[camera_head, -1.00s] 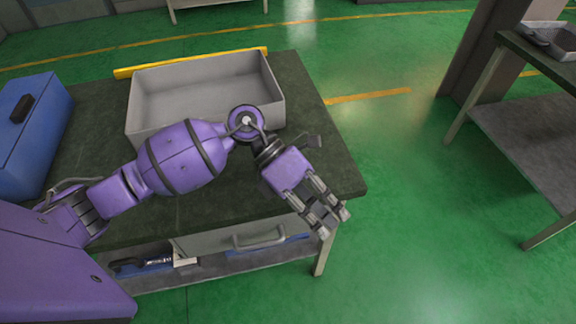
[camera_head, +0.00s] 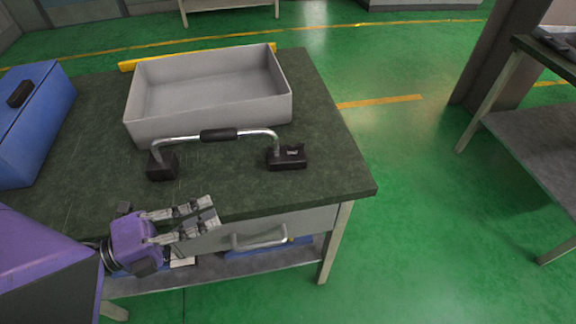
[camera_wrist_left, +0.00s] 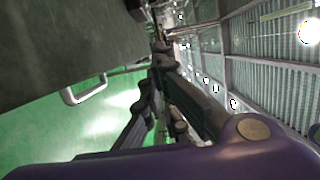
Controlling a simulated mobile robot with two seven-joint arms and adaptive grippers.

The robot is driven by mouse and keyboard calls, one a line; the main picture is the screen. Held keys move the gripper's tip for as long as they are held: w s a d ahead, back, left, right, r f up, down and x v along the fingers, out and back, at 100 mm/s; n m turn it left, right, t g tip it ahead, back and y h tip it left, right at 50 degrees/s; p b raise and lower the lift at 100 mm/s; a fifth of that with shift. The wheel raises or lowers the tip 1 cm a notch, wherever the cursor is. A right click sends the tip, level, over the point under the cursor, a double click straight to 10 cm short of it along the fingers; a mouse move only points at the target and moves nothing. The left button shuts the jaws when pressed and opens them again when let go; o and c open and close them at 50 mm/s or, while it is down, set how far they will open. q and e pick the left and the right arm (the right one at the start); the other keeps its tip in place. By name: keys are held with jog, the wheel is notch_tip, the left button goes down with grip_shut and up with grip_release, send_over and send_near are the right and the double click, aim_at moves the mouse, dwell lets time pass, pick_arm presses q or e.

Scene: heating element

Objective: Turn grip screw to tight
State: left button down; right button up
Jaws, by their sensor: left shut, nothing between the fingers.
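A bent metal bar (camera_head: 178,139) with a black grip sleeve (camera_head: 219,134) stands on the dark workbench (camera_head: 330,160). Its ends rise from a left black block (camera_head: 162,167) and a right black block (camera_head: 287,157), which has a small light detail on top. I cannot pick out a grip screw for certain. My left gripper (camera_head: 211,214) is at the bench's front edge, below and apart from the bar. It is shut and empty, fingers pointing right; they also show in the left wrist view (camera_wrist_left: 158,75). My right gripper is out of view.
A grey open box (camera_head: 205,121) stands behind the bar. A blue case (camera_head: 35,120) is at the bench's left. A drawer handle (camera_head: 260,238) sticks out below the front edge. The bench's right end is clear.

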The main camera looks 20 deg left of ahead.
aim_at(295, 148)
pick_arm(q)
jog(key=p+x, duration=0.3)
jog(key=x, duration=1.6)
jog(key=shift+w+d+r, duration=0.2)
jog(key=shift+w+d, duration=0.1)
jog(key=shift+w+a+f, duration=0.2)
jog(key=shift+w+a, duration=0.7)
jog(key=shift+w, duration=0.05)
jog(key=shift+w+a, duration=0.4)
jog(key=shift+w, duration=0.05)
jog(key=shift+w+a, duration=0.1)
